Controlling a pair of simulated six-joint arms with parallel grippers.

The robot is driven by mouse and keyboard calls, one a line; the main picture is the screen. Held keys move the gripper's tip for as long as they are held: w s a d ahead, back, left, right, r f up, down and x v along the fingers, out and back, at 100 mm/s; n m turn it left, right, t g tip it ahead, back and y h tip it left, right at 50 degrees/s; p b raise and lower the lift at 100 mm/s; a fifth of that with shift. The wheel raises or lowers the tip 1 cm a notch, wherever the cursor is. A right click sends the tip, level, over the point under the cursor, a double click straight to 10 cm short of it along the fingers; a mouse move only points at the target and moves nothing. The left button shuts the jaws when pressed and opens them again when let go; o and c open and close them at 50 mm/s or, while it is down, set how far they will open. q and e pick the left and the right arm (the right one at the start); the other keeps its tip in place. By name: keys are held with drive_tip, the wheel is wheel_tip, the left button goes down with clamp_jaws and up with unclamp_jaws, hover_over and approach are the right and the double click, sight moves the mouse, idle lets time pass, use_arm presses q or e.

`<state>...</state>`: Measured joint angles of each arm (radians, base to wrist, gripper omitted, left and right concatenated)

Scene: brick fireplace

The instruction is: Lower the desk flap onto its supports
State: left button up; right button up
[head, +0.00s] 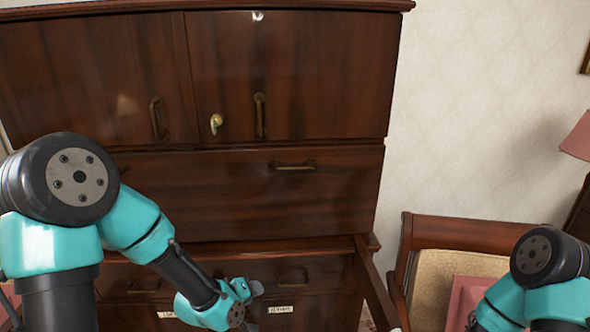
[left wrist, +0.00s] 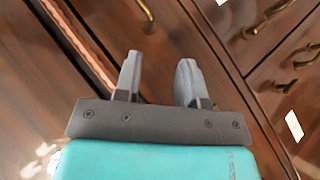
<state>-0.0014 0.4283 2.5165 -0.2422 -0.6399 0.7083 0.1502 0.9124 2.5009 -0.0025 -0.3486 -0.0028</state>
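The desk flap (head: 255,195) is the wide dark wood panel with a bar handle (head: 293,165), upright and closed in the cabinet front below the two doors. A wooden support (head: 372,280) sticks out toward me at the flap's lower right. Any left support is hidden or not clear behind my left arm. My left gripper (head: 255,290) is below the flap, in front of the lower drawers and left of the right support. In the left wrist view its fingers (left wrist: 160,75) are apart with nothing between them. My right gripper is out of view; only its arm shows at lower right.
Lower drawers (head: 325,272) with handles and white labels lie below the flap. A key (head: 216,122) sticks out of the right upper door. A wooden chair (head: 455,235) with a pink cushion stands close right of the support. A pink lampshade (head: 577,137) is at far right.

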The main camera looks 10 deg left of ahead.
sight(295, 169)
use_arm(q)
wheel_tip(295, 169, up, 30)
drive_tip(key=s+d+n+t+h, duration=0.1)
drive_tip(key=s+n+t+h, duration=0.1)
drive_tip(key=t, duration=0.5)
drive_tip(key=n+h, duration=0.1)
drive_tip(key=h, duration=0.1)
drive_tip(key=shift+s+d+n+h, duration=0.2)
drive_tip(key=shift+s+n+h, duration=0.1)
drive_tip(key=shift+s+h, duration=0.1)
drive_tip(key=shift+r, duration=0.1)
drive_tip(key=x, duration=1.7)
drive_tip(key=shift+w+r, duration=0.2)
drive_tip(key=shift+w, duration=0.05)
drive_tip(key=shift+c, duration=0.2)
clamp_jaws()
